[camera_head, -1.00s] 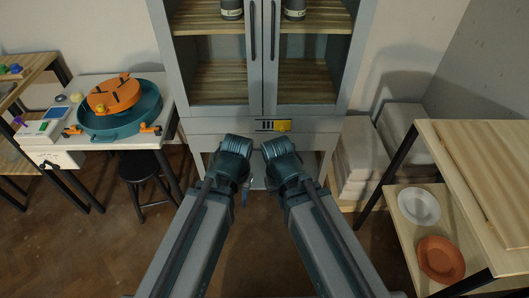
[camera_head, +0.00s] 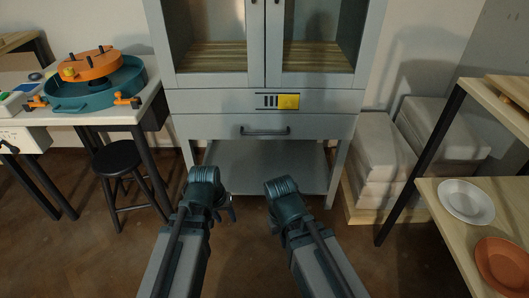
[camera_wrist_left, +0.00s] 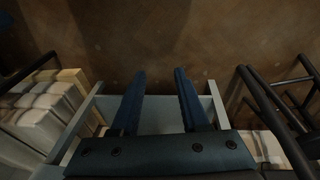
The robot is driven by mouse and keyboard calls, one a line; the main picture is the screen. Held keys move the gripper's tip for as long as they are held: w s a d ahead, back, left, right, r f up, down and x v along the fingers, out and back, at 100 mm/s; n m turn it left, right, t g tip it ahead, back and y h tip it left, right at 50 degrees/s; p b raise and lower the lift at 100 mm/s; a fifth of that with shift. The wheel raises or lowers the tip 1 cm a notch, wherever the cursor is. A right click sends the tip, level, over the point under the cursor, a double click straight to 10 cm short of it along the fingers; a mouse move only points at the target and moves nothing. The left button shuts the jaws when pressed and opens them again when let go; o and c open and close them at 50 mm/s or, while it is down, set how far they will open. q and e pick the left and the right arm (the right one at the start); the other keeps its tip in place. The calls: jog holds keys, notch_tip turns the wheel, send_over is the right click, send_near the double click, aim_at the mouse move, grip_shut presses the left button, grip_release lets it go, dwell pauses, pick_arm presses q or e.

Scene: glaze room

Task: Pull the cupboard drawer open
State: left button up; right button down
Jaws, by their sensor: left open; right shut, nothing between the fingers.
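The grey cupboard (camera_head: 180,100) stands straight ahead in the head view. Its drawer (camera_head: 215,128) is a wide grey front with a dark bar handle (camera_head: 265,131), and it looks closed. My left gripper (camera_head: 229,208) is below and in front of the drawer, apart from the handle. In the left wrist view its two blue fingers (camera_wrist_left: 159,72) are spread with nothing between them. My right gripper (camera_head: 272,222) is lower right of the handle, shut and empty; its fingers are mostly hidden behind the wrist.
A black stool (camera_head: 118,158) and a table with a teal basin (camera_head: 95,95) stand at the left. Pale stacked blocks (camera_head: 385,150) sit right of the cupboard. A shelf unit with a white plate (camera_head: 466,200) and an orange plate (camera_head: 503,262) is at the right. Floor between is clear.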

pick_arm(q)
jog(key=w+d+f+n+t+h+b, duration=0.2)
jog(key=w+d+f+b, duration=0.1)
jog(key=w+f+b, duration=0.15)
jog(key=n+t+h, duration=0.3)
jog(key=n+t, duration=0.8)
jog(key=n, duration=0.1)
send_near(264, 134)
jog(key=b+x, duration=0.3)
jog(key=x, duration=0.7)
jog(key=shift+w+d+f, duration=0.1)
jog(key=shift+w, duration=0.2)
pick_arm(e)
notch_tip(264, 134, down, 10)
jog(key=shift+r, duration=0.25)
pick_arm(q)
grip_shut()
